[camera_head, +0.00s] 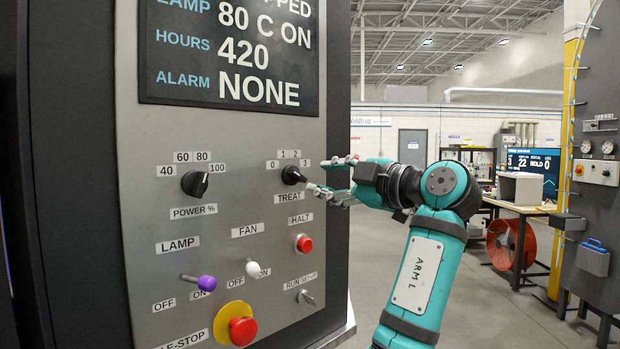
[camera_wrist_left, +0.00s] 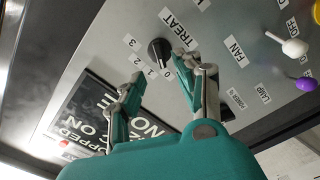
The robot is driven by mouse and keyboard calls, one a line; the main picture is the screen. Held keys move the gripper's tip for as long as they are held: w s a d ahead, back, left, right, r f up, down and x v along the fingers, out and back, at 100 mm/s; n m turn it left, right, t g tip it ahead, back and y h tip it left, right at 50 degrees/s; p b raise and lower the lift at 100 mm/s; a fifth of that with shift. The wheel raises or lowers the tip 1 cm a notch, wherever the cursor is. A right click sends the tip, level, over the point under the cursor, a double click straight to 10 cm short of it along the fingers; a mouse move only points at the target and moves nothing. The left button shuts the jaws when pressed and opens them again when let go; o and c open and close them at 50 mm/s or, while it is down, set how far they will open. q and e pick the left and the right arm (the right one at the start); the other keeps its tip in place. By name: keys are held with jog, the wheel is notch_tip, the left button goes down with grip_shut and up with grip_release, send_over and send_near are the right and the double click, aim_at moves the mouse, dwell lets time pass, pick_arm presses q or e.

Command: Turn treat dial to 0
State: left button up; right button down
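The treat dial (camera_head: 292,175) is a black knob on the grey control panel, with labels 0 to 3 arched above it and TREAT below. It also shows in the left wrist view (camera_wrist_left: 158,51), just beyond the fingertips. I cannot tell for sure which number it points at. My left gripper (camera_head: 322,177) is open, its two fingers spread to the right of the dial in the head view. In the left wrist view the fingers (camera_wrist_left: 170,78) are apart with nothing between them, and the dial lies ahead of the gap. My right gripper is not in view.
The power dial (camera_head: 195,183) is left of the treat dial. Below are the red halt button (camera_head: 304,243), purple lamp switch (camera_head: 206,283), white fan switch (camera_head: 253,269), run key (camera_head: 305,297) and red e-stop (camera_head: 242,330). A dark display (camera_head: 230,90) is above. Open floor lies right of the panel.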

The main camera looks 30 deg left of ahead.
pick_arm(q)
jog(key=v, duration=0.5)
jog(key=shift+d, duration=0.25)
jog(key=shift+f, duration=0.1)
